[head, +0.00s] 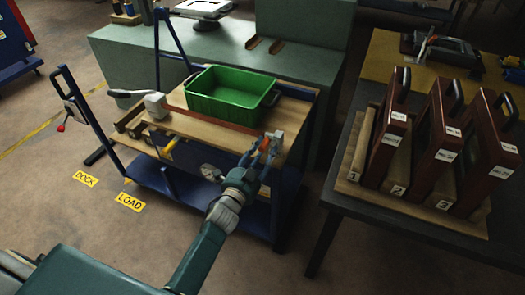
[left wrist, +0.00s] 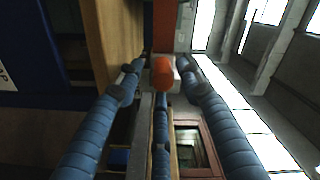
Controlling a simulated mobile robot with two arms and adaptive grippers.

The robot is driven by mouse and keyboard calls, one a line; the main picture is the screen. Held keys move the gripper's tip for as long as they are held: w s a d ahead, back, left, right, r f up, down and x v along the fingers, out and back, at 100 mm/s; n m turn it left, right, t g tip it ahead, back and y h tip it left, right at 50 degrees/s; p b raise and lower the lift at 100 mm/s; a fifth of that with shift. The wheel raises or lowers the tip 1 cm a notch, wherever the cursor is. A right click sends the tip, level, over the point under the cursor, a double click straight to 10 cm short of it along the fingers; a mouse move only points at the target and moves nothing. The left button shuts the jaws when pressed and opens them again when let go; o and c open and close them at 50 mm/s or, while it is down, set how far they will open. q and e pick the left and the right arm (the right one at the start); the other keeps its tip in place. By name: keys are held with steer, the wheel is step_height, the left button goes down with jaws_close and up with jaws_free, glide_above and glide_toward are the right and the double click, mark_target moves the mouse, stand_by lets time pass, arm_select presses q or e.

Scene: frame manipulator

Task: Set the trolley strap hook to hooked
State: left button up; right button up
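The trolley (head: 225,185) has a wooden top and a dark blue frame. A red-brown strap (head: 215,125) runs across the top in front of a green bin (head: 230,92). It meets a pale fitting (head: 276,137) at the right front corner; the strap also shows in the left wrist view (left wrist: 164,28). My left gripper (head: 266,146) is at this corner. In the left wrist view its blue fingers are spread, with an orange-red knob-like end (left wrist: 162,71) between the tips. I cannot tell whether they touch it. The hook's exact state is unclear. My right gripper is not visible.
A dark table (head: 345,208) on the right holds several red-brown framed panels. A green bench (head: 130,50) stands behind the trolley. The floor by the yellow DOCK and LOAD labels is clear.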

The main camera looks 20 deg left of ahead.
arm_select(q)
steer(key=s+a, duration=0.1)
steer(key=s, duration=1.1)
steer(key=shift+f, duration=0.1)
steer(key=s+f+n+g, duration=0.25)
steer(key=s+f, duration=0.25)
steer(key=f, duration=0.6)
steer(key=s+f+n+g+y, duration=0.1)
steer(key=s+f+g, duration=0.25)
steer(key=f, duration=0.75)
steer(key=s+f+n+g, duration=0.2)
steer(key=s+f, duration=0.4)
steer(key=f, duration=0.5)
steer(key=s+f+n+g, duration=0.1)
steer(key=s+f+g, duration=0.2)
steer(key=s, duration=0.7)
steer(key=s+a+f+n+g, duration=0.1)
steer(key=s+f+n+g, duration=0.1)
steer(key=s+f, duration=0.6)
steer(key=s+a+f+n+g, duration=0.1)
steer(key=s+f+g, duration=0.3)
steer(key=s, duration=0.8)
steer(key=shift+f+y, duration=0.3)
steer(key=shift+f, duration=0.55)
